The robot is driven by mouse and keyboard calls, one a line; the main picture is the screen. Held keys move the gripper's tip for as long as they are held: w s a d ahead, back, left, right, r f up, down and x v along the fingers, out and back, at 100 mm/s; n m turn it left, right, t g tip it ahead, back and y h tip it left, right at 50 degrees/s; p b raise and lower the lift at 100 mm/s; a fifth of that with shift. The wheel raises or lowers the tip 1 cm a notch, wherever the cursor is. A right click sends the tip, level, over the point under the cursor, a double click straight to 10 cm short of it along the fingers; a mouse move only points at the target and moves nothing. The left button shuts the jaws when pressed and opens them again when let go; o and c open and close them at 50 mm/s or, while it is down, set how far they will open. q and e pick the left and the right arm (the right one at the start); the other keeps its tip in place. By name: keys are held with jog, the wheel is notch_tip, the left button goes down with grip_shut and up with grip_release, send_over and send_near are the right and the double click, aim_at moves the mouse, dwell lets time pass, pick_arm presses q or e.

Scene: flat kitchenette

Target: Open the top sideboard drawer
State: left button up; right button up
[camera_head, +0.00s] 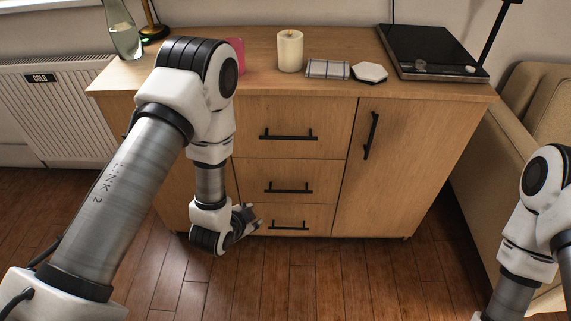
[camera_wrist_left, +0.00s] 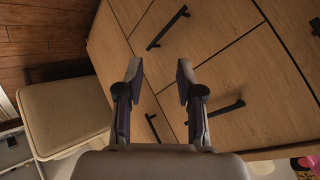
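The wooden sideboard (camera_head: 400,165) has a column of three drawers in its middle. The top drawer (camera_head: 320,115) looks shut, with a black bar handle (camera_head: 288,136). In the left wrist view that handle (camera_wrist_left: 227,108) seems to be the bar right of the fingers. My left gripper (camera_head: 251,217) hangs low in front of the lower drawers, below and left of the top handle. In the left wrist view its fingers (camera_wrist_left: 159,78) are apart with nothing between them. My right arm shows at the right edge; its gripper is out of view.
A middle handle (camera_head: 288,188) and bottom handle (camera_head: 289,226) lie below. A right door (camera_head: 405,150) has an upright handle (camera_head: 371,135). A candle (camera_head: 290,51), pink glass (camera_head: 237,55) and black hob (camera_head: 432,50) stand on top. A beige armchair (camera_head: 530,150) is at right.

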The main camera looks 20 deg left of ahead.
pick_arm(q)
jog(key=w+f+m+t+b, duration=0.25)
jog(key=w+b, duration=0.25)
jog(key=w, duration=0.3)
jog(key=m+t+h+b, duration=0.2)
jog(key=m+t+b, duration=0.6)
jog(key=m, duration=0.1)
send_near(288, 137)
jog(key=w+f, duration=0.1)
jog(key=w, duration=0.1)
jog(key=x, duration=0.2)
jog(key=b+x, duration=0.1)
jog(key=x, duration=0.5)
jog(key=shift+d+r, duration=0.15)
jog(key=shift+r, duration=0.2)
grip_shut()
pick_arm(e)
notch_tip(288, 137, down, 19)
jog(key=shift+r, duration=0.2)
